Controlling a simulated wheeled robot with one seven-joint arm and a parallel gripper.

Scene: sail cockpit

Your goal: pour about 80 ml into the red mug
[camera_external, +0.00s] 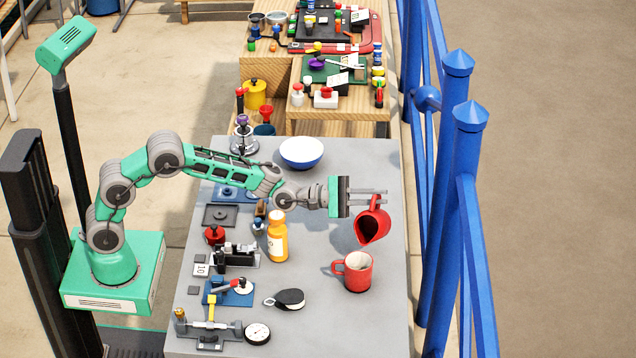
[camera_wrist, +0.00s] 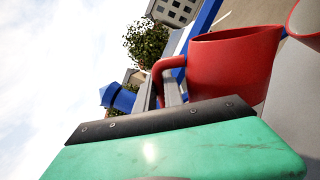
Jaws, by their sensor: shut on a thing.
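A red pitcher (camera_external: 378,220) is in the air above the right side of the grey table, tilted with its opening toward the lower left. My gripper (camera_external: 380,194) is shut on its handle. In the wrist view the pitcher (camera_wrist: 235,65) fills the upper right, with its handle at my gripper (camera_wrist: 168,88). The red mug (camera_external: 355,276) stands upright on the table just below the pitcher, its handle to the left and its inside pale. A red rim at the wrist view's right edge is probably the mug (camera_wrist: 306,22). No stream shows between them; the liquid level cannot be told.
An orange bottle (camera_external: 277,238), a black and white oval item (camera_external: 289,299) and several small tools stand left of the mug. A blue and white bowl (camera_external: 301,153) is at the back. A blue railing (camera_external: 455,200) runs along the right. The table's front right is clear.

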